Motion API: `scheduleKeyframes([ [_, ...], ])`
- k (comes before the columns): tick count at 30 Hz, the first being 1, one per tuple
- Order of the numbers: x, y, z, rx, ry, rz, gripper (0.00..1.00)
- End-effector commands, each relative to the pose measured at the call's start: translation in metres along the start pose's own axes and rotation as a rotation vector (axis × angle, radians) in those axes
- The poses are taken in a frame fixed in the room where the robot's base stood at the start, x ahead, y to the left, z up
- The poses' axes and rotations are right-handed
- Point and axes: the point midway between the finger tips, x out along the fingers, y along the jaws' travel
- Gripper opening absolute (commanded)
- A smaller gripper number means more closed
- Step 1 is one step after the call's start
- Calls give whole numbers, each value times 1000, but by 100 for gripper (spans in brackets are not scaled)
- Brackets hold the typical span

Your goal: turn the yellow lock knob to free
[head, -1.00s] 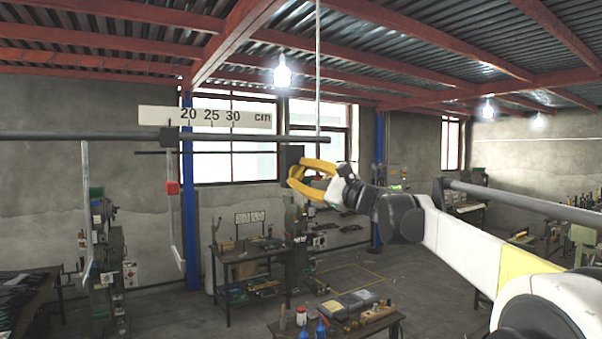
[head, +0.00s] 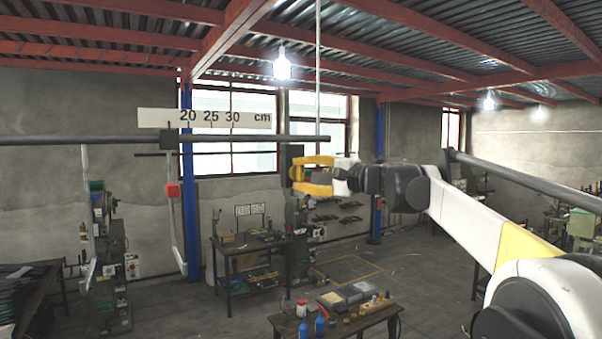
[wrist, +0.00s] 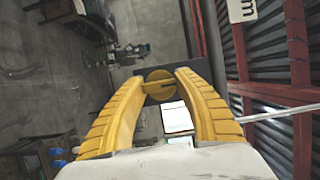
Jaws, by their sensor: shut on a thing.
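The yellow lock knob (wrist: 157,84) is round with a raised bar across its face. In the wrist view it sits between the tips of my gripper (wrist: 160,77), on a dark block. In the head view my yellow-fingered gripper (head: 304,176) reaches left to the dark upright block (head: 291,163), its fingers one above the other. My gripper is shut on the knob.
A scale marked 20, 25, 30 cm (head: 208,118) hangs above a horizontal bar (head: 100,138) left of the block. A red piece (head: 172,189) is on a hanging rod there. A table with bottles (head: 340,325) stands below my arm.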

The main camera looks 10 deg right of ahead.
Motion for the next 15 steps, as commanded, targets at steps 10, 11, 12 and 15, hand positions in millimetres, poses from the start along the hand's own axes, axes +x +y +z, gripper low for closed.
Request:
scheduleKeyframes([
  [10, 0, -2, 0, -14, 1, 3, 8],
  [11, 0, -2, 0, -14, 1, 3, 8],
  [12, 0, -2, 0, -13, 1, 3, 8],
  [15, 0, -2, 0, -13, 1, 3, 41],
])
